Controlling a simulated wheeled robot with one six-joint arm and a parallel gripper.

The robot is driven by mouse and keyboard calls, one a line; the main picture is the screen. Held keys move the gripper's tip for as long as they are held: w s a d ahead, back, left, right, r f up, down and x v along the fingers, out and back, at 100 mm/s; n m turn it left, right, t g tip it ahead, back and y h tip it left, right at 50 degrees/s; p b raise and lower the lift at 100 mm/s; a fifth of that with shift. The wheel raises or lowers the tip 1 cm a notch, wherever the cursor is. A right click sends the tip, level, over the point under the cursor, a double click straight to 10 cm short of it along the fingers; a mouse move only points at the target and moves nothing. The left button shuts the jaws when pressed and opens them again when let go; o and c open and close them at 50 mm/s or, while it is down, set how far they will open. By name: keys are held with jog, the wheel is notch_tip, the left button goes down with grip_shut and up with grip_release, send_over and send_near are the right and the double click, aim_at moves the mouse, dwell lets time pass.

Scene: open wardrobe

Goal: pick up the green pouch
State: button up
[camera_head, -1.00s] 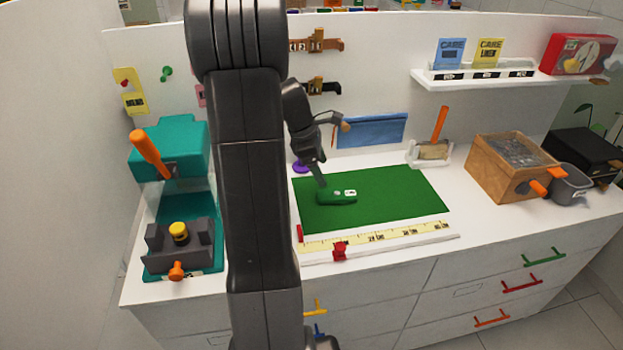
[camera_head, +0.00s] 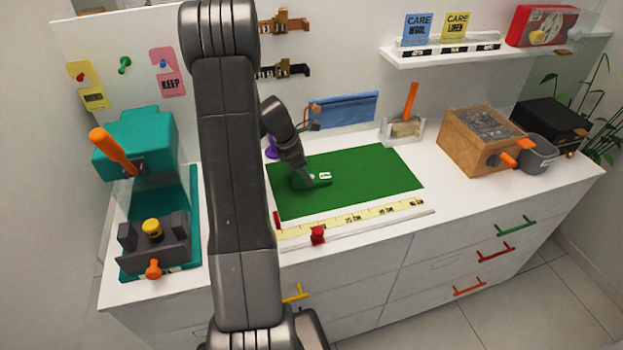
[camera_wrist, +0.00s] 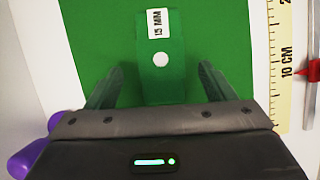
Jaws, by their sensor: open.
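The green pouch (camera_wrist: 161,80) lies on the green mat (camera_head: 385,178), with a white "15 MM" label and a white dot on top. It also shows in the head view (camera_head: 318,182), partly hidden behind my gripper. My gripper (camera_wrist: 160,88) is open, with one finger on each side of the pouch's near part and visible gaps between. The labelled end reaches out beyond the fingertips. In the head view my gripper (camera_head: 303,175) points down at the pouch's left part. I cannot tell whether the fingertips touch the mat.
A yellow ruler (camera_head: 350,218) with a red slider (camera_head: 318,236) runs along the mat's front edge. A purple object (camera_wrist: 30,158) is beside my gripper on the left. A teal machine (camera_head: 140,145) stands at left, and a wooden box (camera_head: 470,150) at right. The mat's right part is clear.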

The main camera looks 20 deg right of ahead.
jog(key=shift+x, duration=1.75)
jog(key=shift+s, duration=0.1)
jog(key=shift+r, duration=0.1)
jog(key=c, duration=1.1)
jog(key=shift+o, duration=0.2)
